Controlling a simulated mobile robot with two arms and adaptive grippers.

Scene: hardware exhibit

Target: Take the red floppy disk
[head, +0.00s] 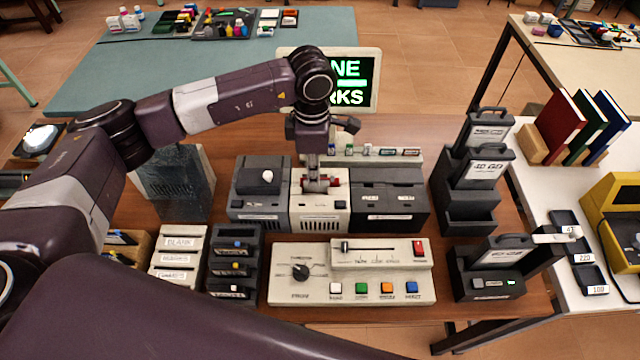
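A small red piece, likely the red floppy disk (334,182), shows at the top of the light beige drive unit (320,209) in the middle of the table. My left gripper (318,184) points down right over it, and the fingers cover its middle. Red shows on both sides of the fingers. The fingers are small here, and I cannot tell whether they are closed on it. My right gripper is not in view.
Dark drive units (390,204) flank the beige one. In front is a control panel (350,273) with a slider and coloured buttons. Labelled racks (179,258) stand at left, dark cartridge holders (473,205) at right. A lit monitor (362,78) stands behind.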

